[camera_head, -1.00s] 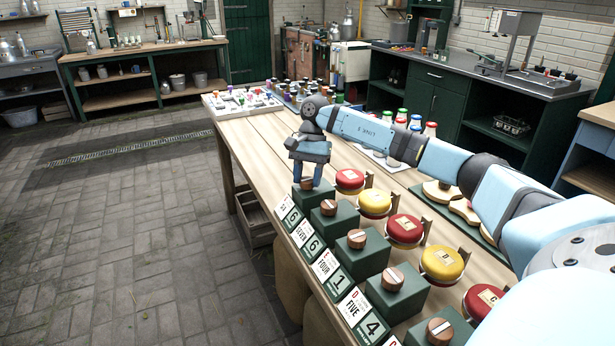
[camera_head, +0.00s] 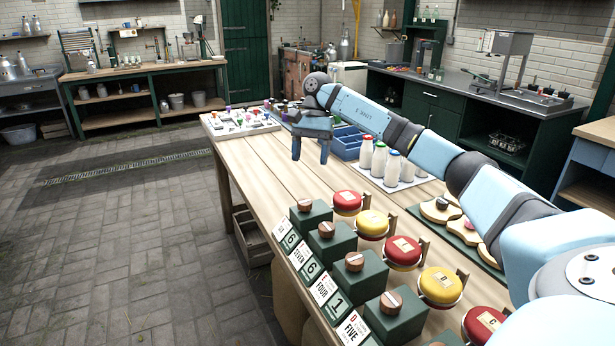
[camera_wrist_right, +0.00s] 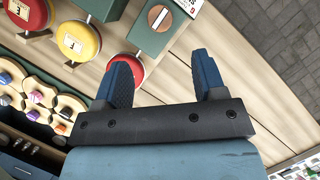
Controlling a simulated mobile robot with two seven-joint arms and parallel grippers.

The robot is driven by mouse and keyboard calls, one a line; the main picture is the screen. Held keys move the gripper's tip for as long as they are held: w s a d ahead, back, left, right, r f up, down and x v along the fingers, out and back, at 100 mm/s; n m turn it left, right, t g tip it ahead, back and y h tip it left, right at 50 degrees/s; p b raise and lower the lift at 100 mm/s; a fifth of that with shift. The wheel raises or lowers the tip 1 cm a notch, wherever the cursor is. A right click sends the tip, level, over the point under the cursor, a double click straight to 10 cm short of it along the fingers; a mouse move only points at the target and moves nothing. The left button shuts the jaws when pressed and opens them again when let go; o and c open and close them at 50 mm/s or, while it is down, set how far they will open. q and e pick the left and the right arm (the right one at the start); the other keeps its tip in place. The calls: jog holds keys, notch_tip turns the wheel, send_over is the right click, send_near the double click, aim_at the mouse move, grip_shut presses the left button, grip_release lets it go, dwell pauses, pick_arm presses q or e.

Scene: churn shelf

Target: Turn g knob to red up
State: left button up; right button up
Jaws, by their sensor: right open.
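The knob of the farthest station (camera_head: 305,205) is round, brown and wooden, on a green box (camera_head: 311,218), with a red disc (camera_head: 347,202) behind it. In the right wrist view the same knob (camera_wrist_right: 157,17) shows a white line that seems to run along the axis between the card and the red disc (camera_wrist_right: 126,72). My right gripper (camera_head: 309,160) is open and empty, above and beyond this knob, clear of it. Its two blue fingers (camera_wrist_right: 163,60) point toward the box in the wrist view, with nothing between them. My left gripper is out of view.
Similar boxes with knobs, such as the one beside the yellow disc (camera_head: 371,224), line the bench toward me. Number cards (camera_head: 291,241) lean along their front. Milk bottles (camera_head: 379,160) and a blue crate (camera_head: 347,142) stand behind. The left bench top (camera_head: 256,157) is clear.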

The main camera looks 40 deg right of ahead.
jog(key=v, duration=0.2)
jog(key=shift+w+d+r, duration=0.1)
jog(key=shift+d+r, duration=0.05)
jog(key=shift+r, duration=0.15)
dwell(0.4)
